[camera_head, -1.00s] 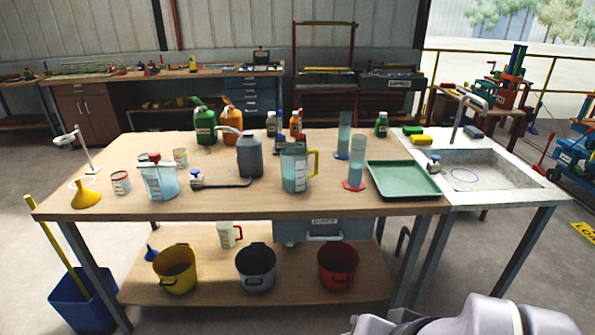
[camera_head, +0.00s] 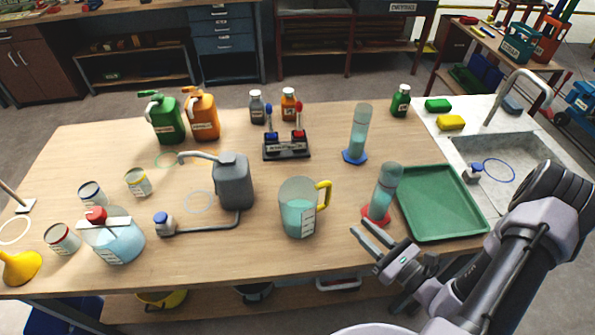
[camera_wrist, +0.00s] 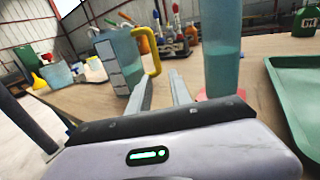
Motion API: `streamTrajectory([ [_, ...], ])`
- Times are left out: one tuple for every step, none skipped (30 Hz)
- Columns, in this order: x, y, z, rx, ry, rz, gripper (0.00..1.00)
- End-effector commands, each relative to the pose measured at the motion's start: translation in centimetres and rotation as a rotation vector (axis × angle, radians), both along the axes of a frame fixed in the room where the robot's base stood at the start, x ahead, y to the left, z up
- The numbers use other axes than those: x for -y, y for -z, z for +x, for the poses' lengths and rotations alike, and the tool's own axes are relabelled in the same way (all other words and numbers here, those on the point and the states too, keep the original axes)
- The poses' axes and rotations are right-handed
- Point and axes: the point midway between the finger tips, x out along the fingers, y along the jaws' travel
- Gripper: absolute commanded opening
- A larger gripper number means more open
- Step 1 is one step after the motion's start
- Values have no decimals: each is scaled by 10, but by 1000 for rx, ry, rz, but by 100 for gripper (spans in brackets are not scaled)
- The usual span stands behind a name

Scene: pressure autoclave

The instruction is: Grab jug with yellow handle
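The jug (camera_head: 297,212) is clear with blue liquid and a white label, and it stands upright on the wooden table. Its yellow handle (camera_head: 324,195) points right in the head view. My gripper (camera_head: 362,238) is open and empty, to the right of the jug and nearer the table's front edge. In the wrist view the jug (camera_wrist: 120,62) stands ahead and left. Its yellow handle (camera_wrist: 151,50) shows just beyond my open fingers (camera_wrist: 162,88), apart from them.
A cylinder with a red base (camera_head: 384,190) stands close beside my gripper, between the jug and the green tray (camera_head: 440,205). A cylinder with a blue base (camera_head: 357,135) stands behind. A grey can (camera_head: 233,182) is left of the jug. The table (camera_head: 270,262) is clear in front of the jug.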

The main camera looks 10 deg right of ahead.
Motion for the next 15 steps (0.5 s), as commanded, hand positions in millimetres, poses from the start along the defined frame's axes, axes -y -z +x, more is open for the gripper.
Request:
streamTrajectory([
  [-6, 3, 7, -1, -2, 1, 25],
  [-10, 4, 13, 0, -4, 0, 25],
  [-17, 4, 24, 1, -7, -2, 25],
  [-22, 4, 32, 1, -9, -2, 25],
  [-28, 4, 40, 2, -11, -2, 25],
  [-34, 4, 50, 1, -10, -2, 25],
  [-39, 4, 58, 2, -10, -2, 25],
  [-43, 4, 65, 3, -10, -3, 25],
  [-48, 4, 74, 2, -10, -2, 25],
  [-51, 3, 79, 2, -8, -1, 25],
  [-54, 3, 84, 2, -8, -1, 25],
  [-57, 2, 90, 2, -8, -1, 25],
  [-58, 2, 93, 2, -6, -2, 25],
  [-60, 2, 96, 2, -6, -1, 25],
  [-61, 1, 98, 1, -6, 0, 25],
])
